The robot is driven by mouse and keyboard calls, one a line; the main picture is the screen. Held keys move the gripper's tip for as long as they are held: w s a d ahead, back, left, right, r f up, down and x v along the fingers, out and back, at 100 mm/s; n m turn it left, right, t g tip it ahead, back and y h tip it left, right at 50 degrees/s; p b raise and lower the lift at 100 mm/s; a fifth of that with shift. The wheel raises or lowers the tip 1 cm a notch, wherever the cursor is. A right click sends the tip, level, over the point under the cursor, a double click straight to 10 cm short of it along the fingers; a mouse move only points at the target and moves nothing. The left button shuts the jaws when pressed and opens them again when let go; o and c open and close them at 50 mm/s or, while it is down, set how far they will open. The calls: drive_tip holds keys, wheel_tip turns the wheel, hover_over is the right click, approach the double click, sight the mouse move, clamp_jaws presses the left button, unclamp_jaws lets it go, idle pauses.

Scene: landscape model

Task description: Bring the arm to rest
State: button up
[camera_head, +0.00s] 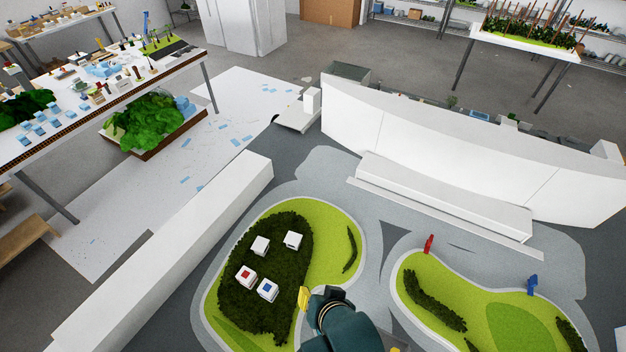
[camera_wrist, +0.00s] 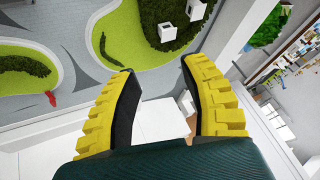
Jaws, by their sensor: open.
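My gripper (camera_wrist: 156,70) is open, with its two yellow fingers spread and nothing between them in the wrist view. In the head view a yellow finger of my gripper (camera_head: 303,298) shows at the bottom middle, over the right edge of the dark green hedge patch (camera_head: 285,228). My teal arm hides part of the landscape model there. Several white cubes stand on the hedge patch, one with a red top (camera_head: 246,274) and one with a blue top (camera_head: 268,287).
A long low white wall (camera_head: 170,265) lies left of the green island. A curved white wall (camera_head: 470,150) with a step stands at the back right. A red figure (camera_head: 429,243) and a blue figure (camera_head: 532,283) stand by the right island. A model table (camera_head: 110,95) is at upper left.

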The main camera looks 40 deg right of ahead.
drive_tip(key=w+a+r+n+t+p, duration=0.1)
drive_tip(key=w+a+r+t, duration=0.15)
drive_tip(key=r, duration=0.65)
drive_tip(key=w+a+r+n+t, duration=0.2)
drive_tip(key=w+r+t, duration=0.15)
drive_tip(key=r, duration=0.55)
drive_tip(key=w+a+r+n+t+p, duration=0.15)
drive_tip(key=w+r, duration=0.25)
drive_tip(key=r, duration=0.5)
drive_tip(key=s+a+r+n+t, duration=0.1)
drive_tip(key=s+r+n+t, duration=0.1)
drive_tip(key=r, duration=0.8)
drive_tip(key=s+a+r+n+t+y, duration=0.1)
drive_tip(key=s+r+t, duration=0.3)
drive_tip(key=r, duration=0.6)
drive_tip(key=shift+s+a+r+n+t, duration=0.15)
drive_tip(key=shift+a+r+n+t, duration=0.1)
drive_tip(key=shift+a+n+t, duration=0.55)
drive_tip(key=shift+d+m, duration=0.15)
drive_tip(key=shift+m, duration=0.1)
